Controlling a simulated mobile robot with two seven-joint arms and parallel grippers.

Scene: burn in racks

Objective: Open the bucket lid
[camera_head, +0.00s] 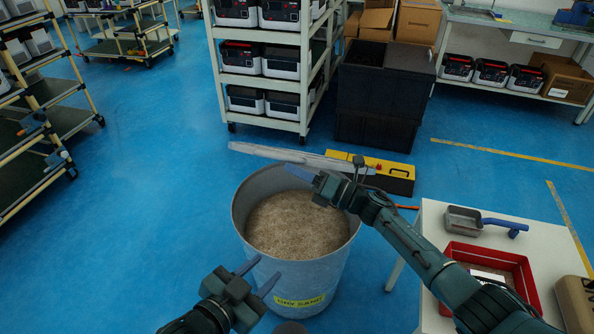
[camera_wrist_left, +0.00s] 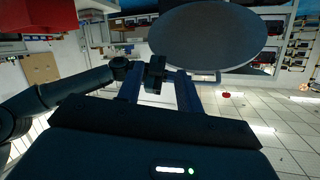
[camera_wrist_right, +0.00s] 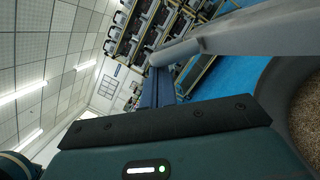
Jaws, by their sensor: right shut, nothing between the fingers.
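The grey bucket (camera_head: 300,283) stands on the floor, full of brown sand (camera_head: 297,222), with a yellow label on its front. Its grey lid (camera_head: 290,155) is raised at the far side of the rim and seen nearly edge-on. The lid shows as a dark disc in the left wrist view (camera_wrist_left: 205,35) and as a grey edge in the right wrist view (camera_wrist_right: 250,35). My right gripper (camera_head: 288,170) is shut and empty, its fingertips close to the lid's inner side; contact is unclear. My left gripper (camera_head: 266,268) is open and empty at the bucket's front left rim.
A white table (camera_head: 434,218) with a red tray (camera_head: 515,262) and a metal scoop (camera_head: 464,220) stands right of the bucket. A yellow-and-black case (camera_head: 385,173) lies behind it. Shelves (camera_head: 268,85) and black crates (camera_head: 380,90) stand farther back. Floor to the left is clear.

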